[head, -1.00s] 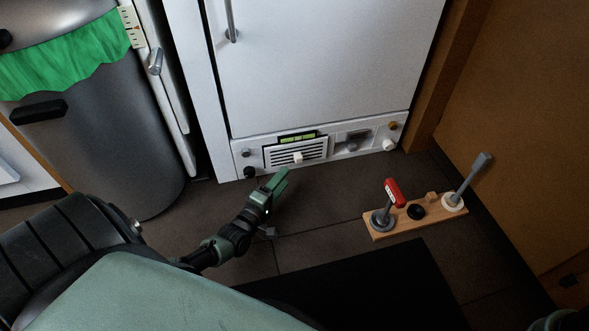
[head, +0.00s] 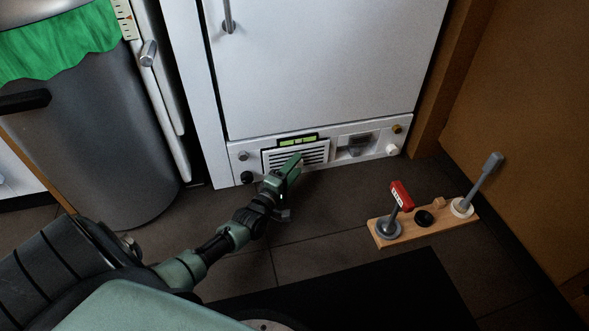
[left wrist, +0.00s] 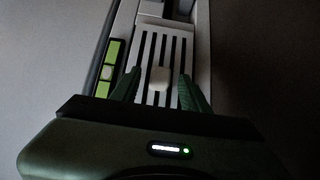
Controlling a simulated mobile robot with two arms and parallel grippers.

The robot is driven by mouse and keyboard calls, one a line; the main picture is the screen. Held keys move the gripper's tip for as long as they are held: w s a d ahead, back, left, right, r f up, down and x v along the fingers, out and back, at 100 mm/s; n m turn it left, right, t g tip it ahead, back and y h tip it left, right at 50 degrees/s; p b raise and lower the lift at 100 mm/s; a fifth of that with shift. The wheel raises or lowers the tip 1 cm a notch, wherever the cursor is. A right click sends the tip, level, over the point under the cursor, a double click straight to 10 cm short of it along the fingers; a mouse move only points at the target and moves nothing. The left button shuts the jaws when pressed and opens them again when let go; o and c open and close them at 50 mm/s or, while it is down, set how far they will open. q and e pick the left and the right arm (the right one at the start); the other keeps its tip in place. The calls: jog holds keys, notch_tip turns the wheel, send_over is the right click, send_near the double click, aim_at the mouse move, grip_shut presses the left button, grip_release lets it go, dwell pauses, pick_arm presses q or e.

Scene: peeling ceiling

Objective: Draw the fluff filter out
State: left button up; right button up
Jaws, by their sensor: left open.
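The fluff filter (head: 312,153) is a white slatted front low on the white appliance (head: 330,70). In the left wrist view the slatted front (left wrist: 150,50) has a pale knob (left wrist: 159,79) in its middle. My right gripper is not in view.
A green-lit strip (head: 297,141) sits above the filter, with a dark recess (head: 357,145) to its right. A grey bin (head: 105,140) stands at left.

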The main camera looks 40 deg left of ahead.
pick_arm(q)
grip_shut()
dwell(1.3)
